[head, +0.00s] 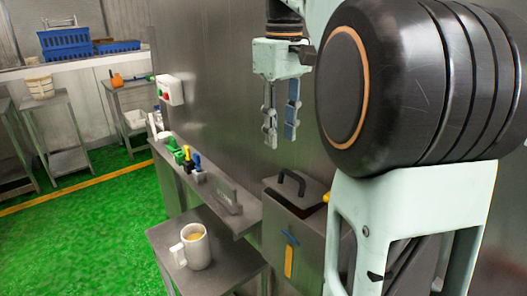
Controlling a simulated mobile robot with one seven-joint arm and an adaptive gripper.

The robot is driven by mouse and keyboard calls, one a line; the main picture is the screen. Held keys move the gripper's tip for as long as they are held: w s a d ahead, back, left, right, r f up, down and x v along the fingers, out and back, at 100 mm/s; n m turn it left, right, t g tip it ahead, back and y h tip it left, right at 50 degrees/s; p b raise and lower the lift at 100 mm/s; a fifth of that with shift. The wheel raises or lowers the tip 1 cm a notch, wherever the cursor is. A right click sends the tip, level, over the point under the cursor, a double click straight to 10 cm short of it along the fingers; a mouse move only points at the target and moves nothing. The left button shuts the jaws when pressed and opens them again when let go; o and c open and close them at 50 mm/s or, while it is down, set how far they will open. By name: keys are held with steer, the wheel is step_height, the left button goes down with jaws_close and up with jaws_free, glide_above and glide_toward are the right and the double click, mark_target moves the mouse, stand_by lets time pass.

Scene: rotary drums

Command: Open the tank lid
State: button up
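The metal tank (277,235) stands low at the centre right, beside the steel wall. Its flat grey lid (279,204) carries a black arched handle (291,177). My arm hides the tank's right part. My gripper (280,138) hangs above the handle, pointing down. Its two fingers are apart with nothing between them, and it does not touch the handle.
A white mug (195,246) stands on a low metal table (215,274) left of the tank. A narrow ledge (238,202) with green, yellow and blue valves (187,161) runs along the wall. A control box with buttons (170,90) is on the wall. Green floor (105,235) is clear at left.

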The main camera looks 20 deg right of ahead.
mark_target(291, 172)
steer(key=f, duration=0.2)
steer(key=d+f+b, duration=0.1)
steer(key=f, duration=0.2)
steer(key=s+d+f, duration=0.1)
steer(key=f, duration=0.2)
steer(key=shift+d+b, duration=0.15)
steer(key=shift+b, duration=0.15)
jaws_close()
stand_by(0.4)
